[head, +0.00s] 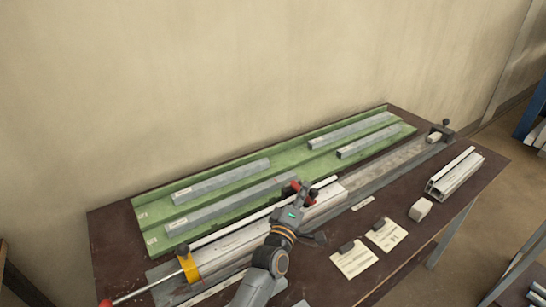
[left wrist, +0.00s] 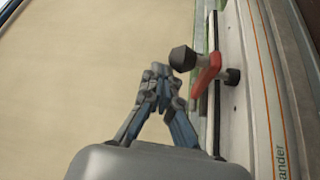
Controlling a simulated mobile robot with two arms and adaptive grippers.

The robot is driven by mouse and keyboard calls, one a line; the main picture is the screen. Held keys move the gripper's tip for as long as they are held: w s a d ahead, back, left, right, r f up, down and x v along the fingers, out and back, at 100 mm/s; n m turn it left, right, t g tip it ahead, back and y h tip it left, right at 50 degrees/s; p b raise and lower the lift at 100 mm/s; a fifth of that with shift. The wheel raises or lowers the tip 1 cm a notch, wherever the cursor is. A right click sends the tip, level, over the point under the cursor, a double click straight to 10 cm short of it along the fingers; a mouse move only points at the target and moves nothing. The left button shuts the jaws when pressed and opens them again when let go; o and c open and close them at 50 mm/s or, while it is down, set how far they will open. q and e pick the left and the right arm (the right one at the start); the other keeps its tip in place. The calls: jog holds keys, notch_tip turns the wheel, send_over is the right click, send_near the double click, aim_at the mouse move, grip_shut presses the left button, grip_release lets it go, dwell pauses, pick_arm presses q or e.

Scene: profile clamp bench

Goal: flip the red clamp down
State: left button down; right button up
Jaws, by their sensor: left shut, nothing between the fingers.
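The red clamp (left wrist: 208,76) has a red arm with a black knob at each end in the left wrist view. Its arm slants up off the long white profile (left wrist: 244,125), with one knob standing clear of it. In the head view the clamp (head: 311,199) is partly hidden by my left gripper (head: 303,188). In the left wrist view my left gripper (left wrist: 160,78) is shut and empty, beside the clamp's raised knob, with a gap seeming to show between them. My right gripper is not in view.
A green tray (head: 142,213) with several grey bars lies behind. A yellow bracket (head: 187,264) holds a red-tipped rod at the left. Two paper cards (head: 354,260), a small white block (head: 420,209) and a short profile (head: 455,174) lie on the dark bench (head: 480,185).

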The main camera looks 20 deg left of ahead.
pick_arm(q)
jog(key=shift+s+d+f, duration=0.1)
jog(key=shift+d+f, duration=0.05)
jog(key=shift+f, duration=0.3)
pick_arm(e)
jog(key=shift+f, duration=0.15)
pick_arm(q)
jog(key=shift+s+f, duration=0.1)
jog(key=shift+f, duration=0.15)
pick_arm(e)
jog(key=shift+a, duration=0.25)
pick_arm(q)
jog(key=shift+d, duration=0.1)
notch_tip(320, 180, up, 5)
jog(key=a+p, duration=0.1)
jog(key=p, duration=0.3)
jog(key=s+a+f, duration=0.1)
jog(key=s, duration=0.1)
jog(key=s+a+f+b, duration=0.1)
jog(key=s+a+f, duration=0.1)
jog(key=s+a+f+b, duration=0.1)
jog(key=s+f, duration=0.1)
jog(key=shift+s+a+f, duration=0.3)
jog(key=shift+s+a, duration=0.15)
jog(key=shift+s, duration=0.2)
jog(key=shift+s+a, duration=0.1)
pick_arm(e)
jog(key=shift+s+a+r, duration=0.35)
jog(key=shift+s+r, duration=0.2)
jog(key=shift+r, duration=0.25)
